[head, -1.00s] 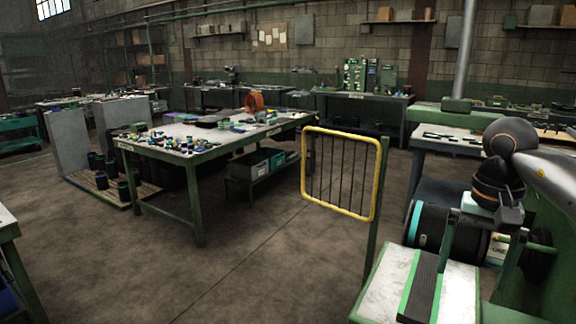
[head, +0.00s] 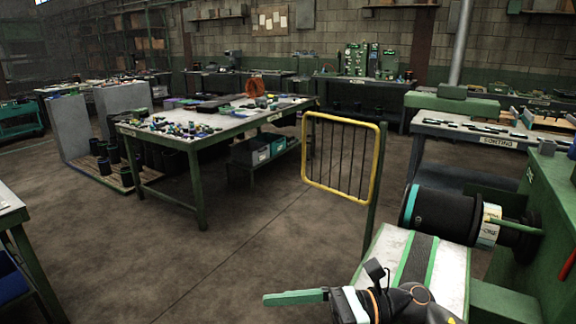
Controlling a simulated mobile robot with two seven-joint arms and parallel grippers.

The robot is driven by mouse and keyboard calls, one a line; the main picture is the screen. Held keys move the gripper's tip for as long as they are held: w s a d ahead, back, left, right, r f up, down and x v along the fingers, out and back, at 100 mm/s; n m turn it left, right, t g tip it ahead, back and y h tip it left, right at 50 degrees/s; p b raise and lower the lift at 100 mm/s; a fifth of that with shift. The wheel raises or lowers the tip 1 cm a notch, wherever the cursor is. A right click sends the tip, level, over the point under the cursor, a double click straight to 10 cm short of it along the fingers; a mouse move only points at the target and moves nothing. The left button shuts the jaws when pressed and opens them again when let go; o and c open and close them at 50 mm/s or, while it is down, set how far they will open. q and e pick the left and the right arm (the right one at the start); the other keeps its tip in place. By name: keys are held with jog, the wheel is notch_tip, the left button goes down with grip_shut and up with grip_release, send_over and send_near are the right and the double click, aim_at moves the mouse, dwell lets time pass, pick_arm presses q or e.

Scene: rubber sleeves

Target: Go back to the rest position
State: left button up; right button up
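My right gripper (head: 296,297) is at the bottom centre-right of the head view, pointing left, with my dark wrist behind it at the frame's lower edge. A long green bar projects from its white body; I cannot tell whether it is a finger or a held piece. The gripper is in front of a light bench top with dark and green strips (head: 418,262). A black roller (head: 440,215) with a teal band at its left end lies beyond it, apart from the gripper. My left gripper is not in view.
A yellow-framed barred panel (head: 378,165) on a green post stands close ahead. A green worktable (head: 203,170) with many small parts stands at centre-left. A bench marked SORTING (head: 495,141) is at the right. Open concrete floor (head: 250,250) lies between.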

jog(key=w+d+f+m+t+h, duration=0.25)
jog(key=m+t, duration=0.65)
jog(key=m, duration=0.5)
jog(key=w+d+f+m+t+h, duration=0.1)
jog(key=w+d+f+m+t, duration=0.2)
jog(key=m+t, duration=0.85)
jog(key=s+d+f+m+g+h, duration=0.2)
jog(key=s+d+f+m+h, duration=0.2)
jog(key=f+m, duration=0.6)
jog(key=s+d+f+m+g+h+p, duration=0.1)
jog(key=s+d+f+m+g+h, duration=0.2)
jog(key=f+m, duration=0.7)
jog(key=s+d+h, duration=0.2)
jog(key=h, duration=0.1)
jog(key=shift+d+f, duration=0.15)
jog(key=s+d+f+m+g, duration=0.1)
jog(key=s+f+m, duration=0.1)
jog(key=s, duration=0.1)
jog(key=s+f+m+g+h, duration=0.1)
jog(key=s+f+g, duration=0.1)
jog(key=s+f, duration=0.1)
jog(key=s+d+f+m+g+h, duration=0.1)
jog(key=s+f+m, duration=0.1)
jog(key=s, duration=0.2)
jog(key=shift+d+f+m+g, duration=0.3)
jog(key=shift+d+m+g, duration=0.05)
jog(key=shift+c, duration=0.2)
